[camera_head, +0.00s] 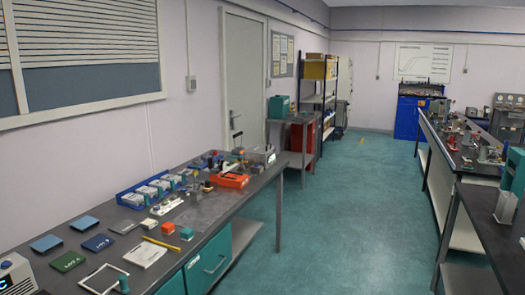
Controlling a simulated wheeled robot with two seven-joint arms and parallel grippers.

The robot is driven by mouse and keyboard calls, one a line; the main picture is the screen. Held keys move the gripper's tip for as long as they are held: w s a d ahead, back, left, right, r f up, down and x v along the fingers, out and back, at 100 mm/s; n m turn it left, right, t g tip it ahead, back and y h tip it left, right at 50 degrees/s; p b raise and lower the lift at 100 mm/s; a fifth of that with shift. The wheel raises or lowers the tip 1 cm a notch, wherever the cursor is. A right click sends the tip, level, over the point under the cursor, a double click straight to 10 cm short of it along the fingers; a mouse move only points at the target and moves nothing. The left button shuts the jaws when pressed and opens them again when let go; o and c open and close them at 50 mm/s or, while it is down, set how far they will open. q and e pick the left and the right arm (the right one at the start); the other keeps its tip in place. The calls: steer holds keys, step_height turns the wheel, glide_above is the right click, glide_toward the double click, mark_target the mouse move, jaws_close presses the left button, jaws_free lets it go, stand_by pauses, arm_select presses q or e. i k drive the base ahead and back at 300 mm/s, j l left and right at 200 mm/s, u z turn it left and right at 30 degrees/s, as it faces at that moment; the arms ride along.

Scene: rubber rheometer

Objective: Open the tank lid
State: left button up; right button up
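No tank with a lid can be made out for certain. A small clear box-like container (262,155) stands at the far end of the left workbench, behind an orange-red tray (229,180). It is too small in the view to tell whether it is the tank or whether it has a lid. Neither of my grippers shows in this view.
The left workbench (208,211) holds blue bins (142,195), flat coloured squares (68,261), a white notepad (145,253) and small blocks. Another bench (455,150) with equipment runs along the right. The teal floor (340,215) between them is clear. A door (243,80) is behind.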

mark_target(260, 150)
steer(key=i+z, duration=0.3)
steer(key=i, duration=3.85)
